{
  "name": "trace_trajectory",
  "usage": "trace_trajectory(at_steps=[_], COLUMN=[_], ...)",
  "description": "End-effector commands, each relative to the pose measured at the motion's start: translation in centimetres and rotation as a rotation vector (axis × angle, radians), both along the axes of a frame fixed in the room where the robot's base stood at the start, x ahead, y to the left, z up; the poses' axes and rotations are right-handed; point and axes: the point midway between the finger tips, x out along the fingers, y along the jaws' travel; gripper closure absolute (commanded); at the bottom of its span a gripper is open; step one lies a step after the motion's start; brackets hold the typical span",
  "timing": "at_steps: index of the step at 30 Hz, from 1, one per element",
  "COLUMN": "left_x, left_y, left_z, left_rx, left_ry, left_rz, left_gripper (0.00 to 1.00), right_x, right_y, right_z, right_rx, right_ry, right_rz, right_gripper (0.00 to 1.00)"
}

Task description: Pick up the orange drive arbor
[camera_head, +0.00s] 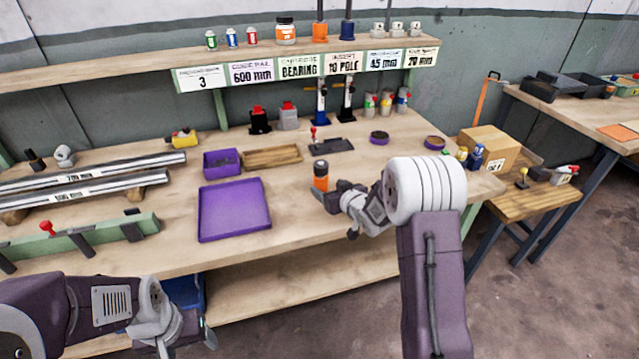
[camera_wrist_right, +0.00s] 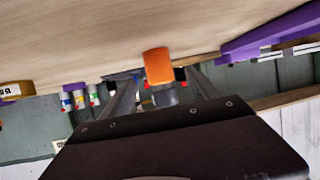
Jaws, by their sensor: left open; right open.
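The orange drive arbor (camera_head: 321,183), with a dark upper part, stands upright on the workbench right of the purple tray. My right gripper (camera_head: 330,199) is open and low over the bench, right beside the arbor. In the right wrist view the arbor (camera_wrist_right: 158,66) appears between the two open fingers of the gripper (camera_wrist_right: 161,84), with its grey part toward the palm. I cannot tell whether the fingers touch it. My left gripper (camera_head: 200,338) is open and empty, low in front of the bench's front edge.
A flat purple tray (camera_head: 234,210) lies left of the arbor, with a purple bin (camera_head: 222,162) and a wooden tray (camera_head: 272,157) behind it. A red-knobbed tool (camera_head: 314,140) and a dark plate (camera_head: 331,145) lie behind the arbor. Bench between arbor and front edge is clear.

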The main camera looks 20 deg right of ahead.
Motion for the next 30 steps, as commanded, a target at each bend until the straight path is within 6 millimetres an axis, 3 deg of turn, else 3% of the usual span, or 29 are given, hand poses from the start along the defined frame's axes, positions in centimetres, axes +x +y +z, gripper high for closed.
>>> trace_trajectory(at_steps=[3, 9, 17, 25, 30], left_x=[0.0, 0.0, 0.0, 0.0, 0.0], left_y=[0.0, 0.0, 0.0, 0.0, 0.0], left_z=[-0.2, -0.3, -0.6, -0.6, -0.6], left_rx=[0.0, 0.0, 0.0, 0.0, 0.0], left_ry=[0.0, 0.0, 0.0, 0.0, 0.0], left_rz=[0.0, 0.0, 0.0, 0.0, 0.0], left_gripper=[0.3, 0.3, 0.3, 0.3, 0.3], right_x=[1.5, 2.4, 6.4, 6.8, 6.8], right_y=[0.3, 0.4, 1.0, 1.1, 1.1], right_z=[-0.8, -1.1, -2.5, -2.5, -2.5], right_rx=[0.0, 0.001, 0.0, 0.0, 0.0], right_ry=[0.0, 0.001, 0.001, 0.0, 0.001], right_rz=[0.001, 0.001, 0.001, 0.0, 0.0], right_gripper=[0.3, 0.3, 0.3, 0.3, 0.77])
